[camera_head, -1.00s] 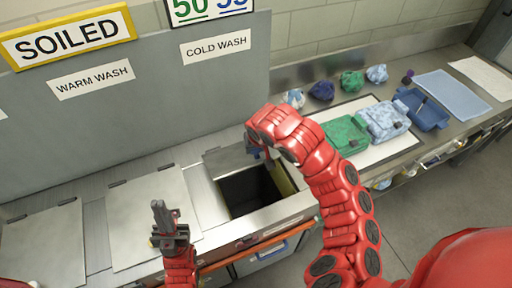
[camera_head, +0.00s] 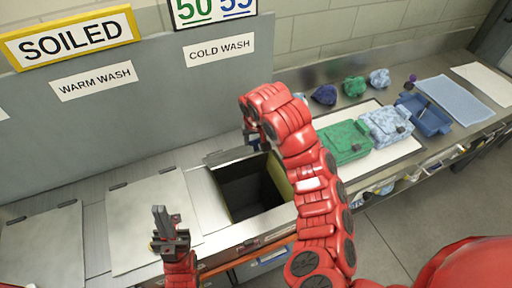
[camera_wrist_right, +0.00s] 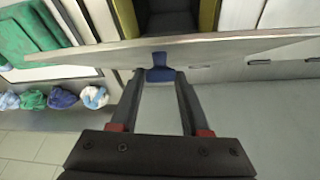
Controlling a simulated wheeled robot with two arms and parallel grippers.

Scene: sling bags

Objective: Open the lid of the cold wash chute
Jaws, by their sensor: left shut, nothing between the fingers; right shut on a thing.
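The cold wash chute (camera_head: 224,204) stands open below the COLD WASH label (camera_head: 220,48), its dark inside showing. Its lid (camera_head: 231,155) is swung up at the back of the opening and seen nearly edge-on. In the right wrist view the lid (camera_wrist_right: 230,44) is a thin plate with a blue handle (camera_wrist_right: 160,73). My right gripper (camera_head: 252,139) is shut on that handle, which also shows between its fingers in the wrist view. My left gripper (camera_head: 159,213) is shut and empty, raised over the front of the neighbouring closed lid.
The warm wash lid (camera_head: 140,225) is shut at the left of the opening. The grey back panel (camera_head: 130,120) rises behind the lids.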

